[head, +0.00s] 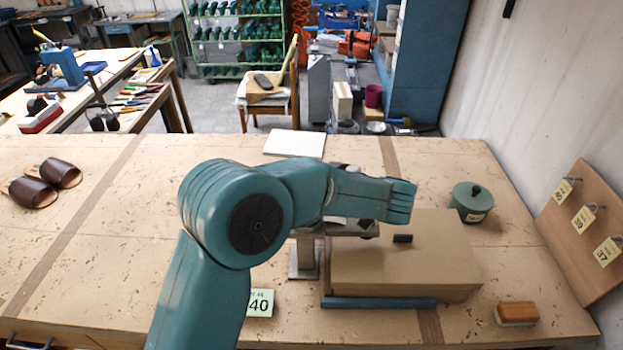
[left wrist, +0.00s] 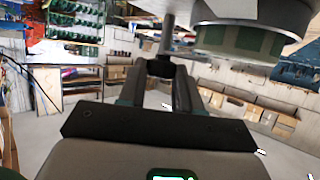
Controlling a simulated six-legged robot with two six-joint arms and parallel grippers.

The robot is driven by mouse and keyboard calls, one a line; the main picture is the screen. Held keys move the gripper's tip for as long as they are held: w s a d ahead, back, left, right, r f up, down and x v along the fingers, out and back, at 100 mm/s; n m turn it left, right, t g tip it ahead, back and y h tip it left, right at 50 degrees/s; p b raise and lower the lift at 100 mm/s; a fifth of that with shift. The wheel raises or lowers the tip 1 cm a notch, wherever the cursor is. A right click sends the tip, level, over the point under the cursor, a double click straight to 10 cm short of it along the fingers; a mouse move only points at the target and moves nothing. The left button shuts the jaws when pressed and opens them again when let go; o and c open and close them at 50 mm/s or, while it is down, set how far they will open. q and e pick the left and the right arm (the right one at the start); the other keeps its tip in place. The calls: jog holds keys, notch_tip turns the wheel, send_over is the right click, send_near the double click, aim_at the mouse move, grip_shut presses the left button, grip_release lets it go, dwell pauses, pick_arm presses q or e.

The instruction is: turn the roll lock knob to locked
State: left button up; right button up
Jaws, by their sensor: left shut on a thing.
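In the left wrist view my left gripper (left wrist: 161,92) is shut on a small dark knob (left wrist: 160,68), which I take to be the roll lock knob. A grey shaft (left wrist: 168,38) runs up from it. I cannot read which way the knob is turned. In the head view my left arm reaches over a grey metal stand (head: 304,260) beside a tan block (head: 440,262). The arm covers the gripper and the knob there. My right gripper is not in view.
A blue bar (head: 380,303) lies along the block's front edge. Brown sandals (head: 58,173) lie far left. The bench's left middle is clear.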

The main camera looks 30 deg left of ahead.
pick_arm(q)
jog(key=shift+r, duration=0.15)
jog(key=o, duration=1)
jog(key=shift+o, duration=0.2)
jog(key=shift+d, duration=0.3)
jog(key=b+v, duration=0.3)
jog(key=v, duration=1.2)
jog(key=shift+s+d+r, duration=0.2)
jog(key=shift+s+d, duration=0.05)
